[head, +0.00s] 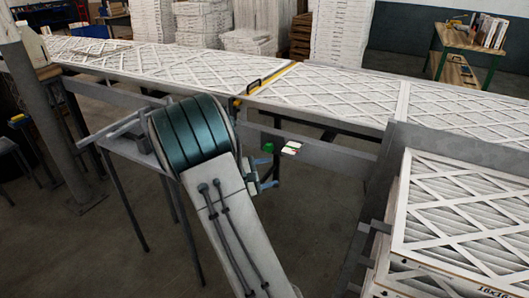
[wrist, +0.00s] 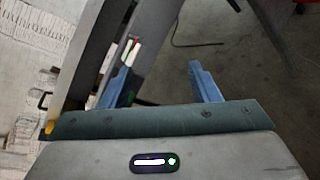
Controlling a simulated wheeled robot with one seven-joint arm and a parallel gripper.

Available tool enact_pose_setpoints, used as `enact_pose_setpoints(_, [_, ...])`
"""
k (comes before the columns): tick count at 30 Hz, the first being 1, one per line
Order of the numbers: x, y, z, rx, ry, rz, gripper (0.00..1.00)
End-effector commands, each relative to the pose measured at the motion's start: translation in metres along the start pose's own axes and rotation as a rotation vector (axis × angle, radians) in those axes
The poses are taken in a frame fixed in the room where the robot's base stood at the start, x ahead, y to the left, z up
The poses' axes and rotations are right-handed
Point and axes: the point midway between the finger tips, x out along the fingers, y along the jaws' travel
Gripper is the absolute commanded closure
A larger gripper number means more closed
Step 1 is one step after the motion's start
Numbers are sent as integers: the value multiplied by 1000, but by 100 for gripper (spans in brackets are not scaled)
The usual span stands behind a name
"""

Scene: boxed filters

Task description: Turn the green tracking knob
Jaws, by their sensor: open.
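The green tracking knob (head: 268,147) sits on the grey side rail of the conveyor in the head view, just left of a small white-and-red label (head: 292,148). My gripper (head: 272,183) is partly hidden behind my arm, a little below the knob and apart from it in the picture. In the wrist view my gripper (wrist: 163,72) has its two blue fingers spread with nothing between them. The label also shows in the wrist view (wrist: 132,50), beside the left finger. I cannot make out the knob clearly there.
The conveyor (head: 330,92) carries large white lattice-faced filters along the back. A yellow bar with a black handle (head: 262,82) lies across it. A stack of boxed filters (head: 465,215) stands at right. Bare floor (head: 310,215) lies below the rail.

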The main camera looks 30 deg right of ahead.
Motion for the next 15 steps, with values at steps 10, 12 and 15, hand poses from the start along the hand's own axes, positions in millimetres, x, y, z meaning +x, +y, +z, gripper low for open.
enact_pose_setpoints(10, [24, 25, -100, -322, 8, 409, 44])
enact_pose_setpoints(12, [24, 26, -110, -351, 13, 446, 44])
enact_pose_setpoints(15, [26, 28, -117, -370, 17, 475, 44])
